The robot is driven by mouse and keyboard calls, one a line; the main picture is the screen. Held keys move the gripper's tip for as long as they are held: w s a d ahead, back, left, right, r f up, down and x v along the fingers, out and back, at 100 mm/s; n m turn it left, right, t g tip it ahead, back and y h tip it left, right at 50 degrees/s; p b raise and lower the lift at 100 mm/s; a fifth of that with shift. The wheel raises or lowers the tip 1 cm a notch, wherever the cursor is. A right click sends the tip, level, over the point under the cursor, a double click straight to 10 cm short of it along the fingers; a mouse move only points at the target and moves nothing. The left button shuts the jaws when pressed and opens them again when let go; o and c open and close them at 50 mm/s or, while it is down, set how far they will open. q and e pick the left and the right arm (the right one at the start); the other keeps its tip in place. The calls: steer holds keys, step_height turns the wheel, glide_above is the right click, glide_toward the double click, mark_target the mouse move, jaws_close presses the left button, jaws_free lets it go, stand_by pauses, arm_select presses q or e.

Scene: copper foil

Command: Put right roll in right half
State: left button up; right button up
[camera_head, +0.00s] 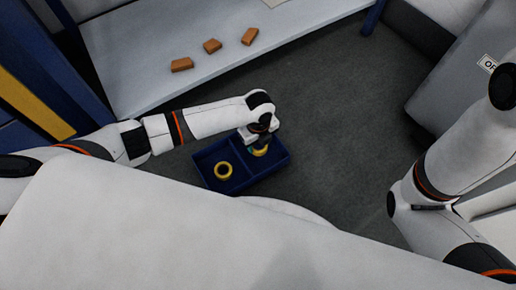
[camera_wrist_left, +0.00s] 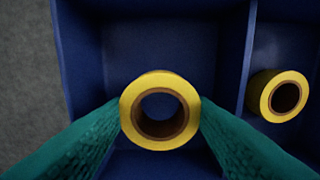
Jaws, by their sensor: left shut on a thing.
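A blue bin (camera_head: 210,184) with a divider stands on the floor in the head view. One yellow roll (camera_head: 223,177) lies in its left half; it also shows at the right in the left wrist view (camera_wrist_left: 258,92). My left gripper (camera_head: 260,147) points down over the right half. It is shut on the other yellow roll (camera_head: 261,153), whose brown core faces the left wrist camera (camera_wrist_left: 160,142). The green fingers hold it from both sides, inside or just above the right half; its exact height is unclear. My right gripper is not in view.
A pale shelf (camera_head: 135,80) at the back left carries several orange-brown blocks (camera_head: 212,46). A grey cabinet (camera_head: 455,90) with a sign stands at the right. The dark floor (camera_head: 340,120) beside and behind the bin is clear.

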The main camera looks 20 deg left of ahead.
arm_select(q)
step_height(320, 180, down, 4)
steer(key=b, duration=0.2)
steer(key=shift+r+b, duration=0.2)
steer(key=shift+b, duration=0.1)
steer(key=shift+r, duration=0.15)
steer(key=o, duration=1)
steer(key=shift+c, duration=0.2)
